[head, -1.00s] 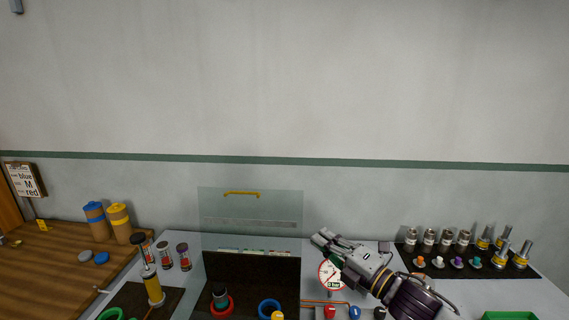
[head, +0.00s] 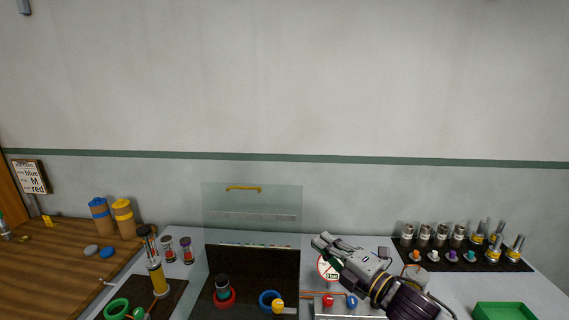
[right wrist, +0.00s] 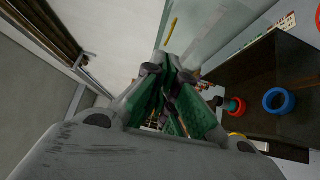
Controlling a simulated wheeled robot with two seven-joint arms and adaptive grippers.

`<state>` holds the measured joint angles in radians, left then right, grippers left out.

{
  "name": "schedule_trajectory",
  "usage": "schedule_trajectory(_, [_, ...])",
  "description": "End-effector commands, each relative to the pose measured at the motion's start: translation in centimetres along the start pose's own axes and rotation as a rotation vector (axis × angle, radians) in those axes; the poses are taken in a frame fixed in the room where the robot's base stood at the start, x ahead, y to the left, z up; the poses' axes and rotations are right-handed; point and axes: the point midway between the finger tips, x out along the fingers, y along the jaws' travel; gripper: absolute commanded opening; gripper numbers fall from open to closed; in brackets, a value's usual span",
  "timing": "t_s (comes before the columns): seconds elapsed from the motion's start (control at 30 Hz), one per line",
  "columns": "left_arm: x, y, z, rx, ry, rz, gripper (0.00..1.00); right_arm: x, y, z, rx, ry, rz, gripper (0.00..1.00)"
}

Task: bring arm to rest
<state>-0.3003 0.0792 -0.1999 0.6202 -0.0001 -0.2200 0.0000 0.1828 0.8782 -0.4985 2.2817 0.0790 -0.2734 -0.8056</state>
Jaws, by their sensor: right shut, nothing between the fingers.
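My right gripper (head: 322,242) is raised over the workbench, right of the clear panel, pointing up and left. It is shut and empty. In the right wrist view its green-padded fingers (right wrist: 172,62) come together with nothing held between them. My left gripper is in neither view.
A clear panel (head: 252,208) with a yellow handle stands behind a dark bay holding a red ring (head: 225,298) and a blue ring (head: 269,299). A black mat (head: 462,256) with several fittings lies right. A green tray (head: 503,312) is at the front right.

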Motion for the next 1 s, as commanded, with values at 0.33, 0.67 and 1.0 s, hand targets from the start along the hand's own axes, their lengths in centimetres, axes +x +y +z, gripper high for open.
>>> schedule_trajectory(0.33, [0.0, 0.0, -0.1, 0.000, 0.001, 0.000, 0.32, -0.5, -2.7, 0.4, 0.167, -0.097, -0.069, 0.00])
schedule_trajectory(0.67, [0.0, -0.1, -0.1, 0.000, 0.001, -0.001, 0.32, -3.1, -8.3, 1.2, 0.498, -0.314, -0.206, 0.00])
schedule_trajectory(1.0, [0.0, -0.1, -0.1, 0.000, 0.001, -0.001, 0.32, -8.7, -15.6, 1.4, 0.881, -0.616, -0.369, 0.00])
